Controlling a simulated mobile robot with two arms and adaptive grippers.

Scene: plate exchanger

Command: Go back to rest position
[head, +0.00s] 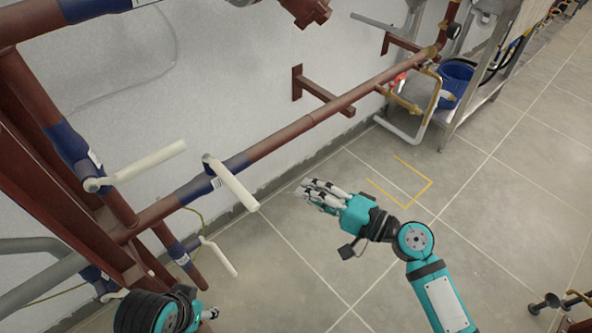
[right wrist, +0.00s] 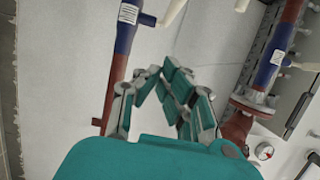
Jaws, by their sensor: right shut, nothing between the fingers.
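My right gripper (head: 318,192) is teal with pale jointed fingers and hangs over the grey floor, just right of the white valve lever on the red pipe. Its fingers are shut and empty, and nothing touches them. In the right wrist view the fingers (right wrist: 160,78) bend together at their tips, with pipes behind. My left gripper (head: 212,313) is at the bottom left, low beside the red pipework. Only a small part of its fingers shows past the dark wrist, so its opening is hidden.
Red pipes (head: 310,120) with blue valves run along the white wall. White levers (head: 148,165), (head: 232,184) stick out near my left arm. A metal stand with a blue bucket (head: 456,82) is at the upper right. The floor around the yellow marks (head: 431,183) is clear.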

